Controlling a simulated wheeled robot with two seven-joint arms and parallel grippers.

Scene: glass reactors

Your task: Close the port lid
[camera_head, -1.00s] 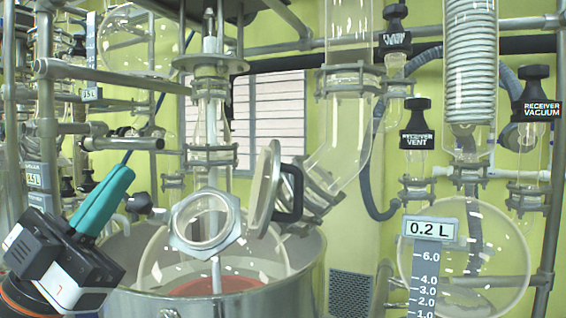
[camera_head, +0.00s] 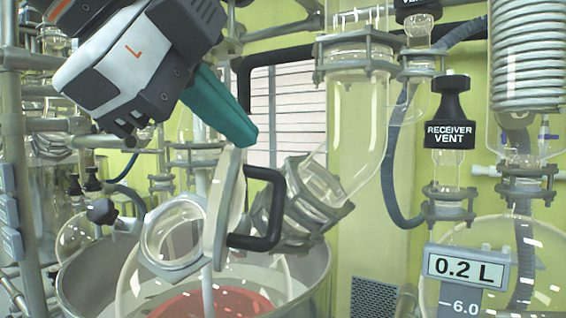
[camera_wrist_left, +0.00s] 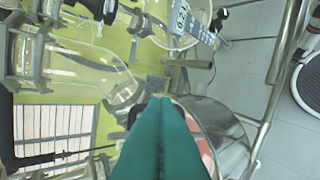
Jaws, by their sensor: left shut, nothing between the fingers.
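The port lid (camera_head: 226,205) is a pale round disc with a black U-shaped handle (camera_head: 275,208) on its right side. It stands upright, open, at the right edge of the port ring (camera_head: 175,238), a clear glass opening with a metal rim. My left gripper (camera_head: 253,138) is shut and empty, its teal fingers pointing down and right, just above the lid's top edge and handle. I cannot tell whether they touch. In the left wrist view the shut teal fingers (camera_wrist_left: 162,105) cover most of the lid. My right gripper is not in view.
A metal vessel (camera_head: 318,275) surrounds the glass reactor below the port. A clamped glass elbow (camera_head: 350,150) comes down close behind the handle. The receiver vent (camera_head: 450,130) and a 0.2 L labelled flask (camera_head: 465,268) stand at the right. Pipes crowd the left.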

